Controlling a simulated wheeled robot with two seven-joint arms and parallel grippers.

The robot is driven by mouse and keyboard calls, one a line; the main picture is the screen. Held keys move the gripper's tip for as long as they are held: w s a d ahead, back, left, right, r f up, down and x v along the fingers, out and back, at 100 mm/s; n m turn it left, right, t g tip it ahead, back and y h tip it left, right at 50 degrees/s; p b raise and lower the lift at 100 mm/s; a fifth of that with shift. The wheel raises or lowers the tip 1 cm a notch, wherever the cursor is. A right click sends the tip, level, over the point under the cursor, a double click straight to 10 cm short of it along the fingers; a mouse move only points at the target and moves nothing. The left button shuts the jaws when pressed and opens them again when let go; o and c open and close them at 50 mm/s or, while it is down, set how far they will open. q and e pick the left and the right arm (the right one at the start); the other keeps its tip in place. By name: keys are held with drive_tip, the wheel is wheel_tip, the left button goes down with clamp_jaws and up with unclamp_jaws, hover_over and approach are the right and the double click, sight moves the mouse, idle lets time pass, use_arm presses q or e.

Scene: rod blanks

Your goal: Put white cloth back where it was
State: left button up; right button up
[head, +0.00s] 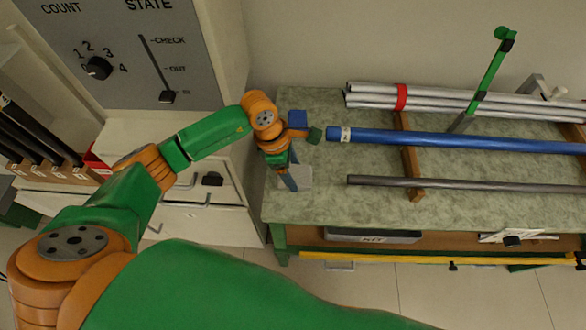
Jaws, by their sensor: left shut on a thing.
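The white cloth (302,174) shows as a small pale square patch at the left end of the green-grey bench top, partly hidden by my left gripper. My left gripper (291,184) points down over it and is shut on it. Its fingers are small and dark here, so the grip itself is hard to make out. I cannot tell whether the cloth rests flat on the bench or is slightly raised. My right gripper is not in view.
On the bench (333,229), a blue rod (450,140), a grey rod (450,183) and a red-banded bundle of pale rods (440,98) lie across wooden supports (410,160). A grey control panel (125,85) rises at left.

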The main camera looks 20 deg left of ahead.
use_arm(q)
drive_tip(key=shift+f, duration=0.45)
drive_tip(key=shift+f+b, duration=0.3)
drive_tip(key=shift+f, duration=0.05)
drive_tip(key=o, duration=1.3)
drive_tip(key=shift+r, duration=0.4)
drive_tip(key=b+v, duration=0.1)
drive_tip(key=v, duration=1)
drive_tip(key=shift+r+b, duration=0.35)
drive_tip(key=shift+r, duration=0.05)
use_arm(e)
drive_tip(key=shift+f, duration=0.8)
